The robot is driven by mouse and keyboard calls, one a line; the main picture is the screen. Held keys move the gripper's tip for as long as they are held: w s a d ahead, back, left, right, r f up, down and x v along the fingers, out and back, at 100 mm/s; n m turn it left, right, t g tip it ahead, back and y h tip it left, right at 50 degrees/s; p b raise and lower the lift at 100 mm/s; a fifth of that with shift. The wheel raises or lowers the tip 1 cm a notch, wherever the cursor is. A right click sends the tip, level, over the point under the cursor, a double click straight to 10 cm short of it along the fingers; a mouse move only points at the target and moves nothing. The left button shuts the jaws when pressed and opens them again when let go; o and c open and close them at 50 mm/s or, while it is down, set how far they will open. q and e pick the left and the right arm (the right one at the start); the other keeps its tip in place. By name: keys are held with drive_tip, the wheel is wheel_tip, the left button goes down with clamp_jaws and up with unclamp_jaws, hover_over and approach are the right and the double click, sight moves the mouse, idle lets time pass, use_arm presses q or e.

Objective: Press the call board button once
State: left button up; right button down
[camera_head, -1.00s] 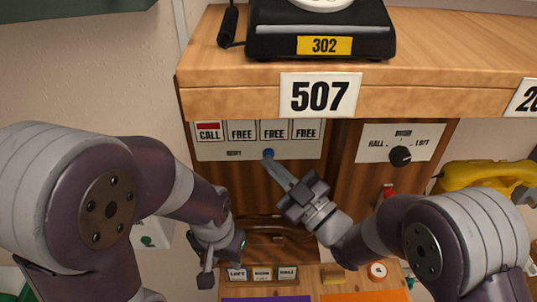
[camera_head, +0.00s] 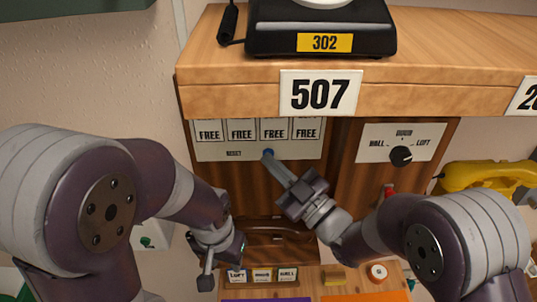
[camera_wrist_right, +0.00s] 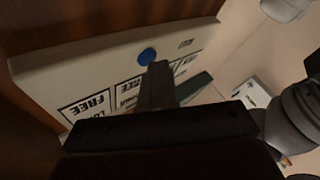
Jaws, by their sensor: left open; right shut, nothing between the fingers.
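The call board (camera_head: 210,152) is a pale panel under the shelf edge. Its several windows all read FREE. Its blue button (camera_head: 268,153) sits on the lower part, to the right of the word RESET. My right gripper (camera_head: 273,161) is shut and empty, with its tips at the button; I cannot tell whether they touch it. In the right wrist view the blue button (camera_wrist_right: 147,56) shows just beyond the shut fingers (camera_wrist_right: 158,70). My left gripper (camera_head: 213,262) is open and empty, low and to the left of the board.
A dial knob (camera_head: 400,156) is on a panel at right. Small labels (camera_head: 262,275) are below.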

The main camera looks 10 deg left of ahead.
drive_tip(key=shift+s, duration=0.15)
drive_tip(key=shift+s+d, duration=0.2)
drive_tip(key=shift+s, duration=0.45)
drive_tip(key=s, duration=0.2)
drive_tip(key=s+d, duration=0.1)
drive_tip(key=s, duration=0.1)
drive_tip(key=shift+s+d+b, duration=0.2)
drive_tip(key=shift+s+b, duration=0.15)
idle(0.4)
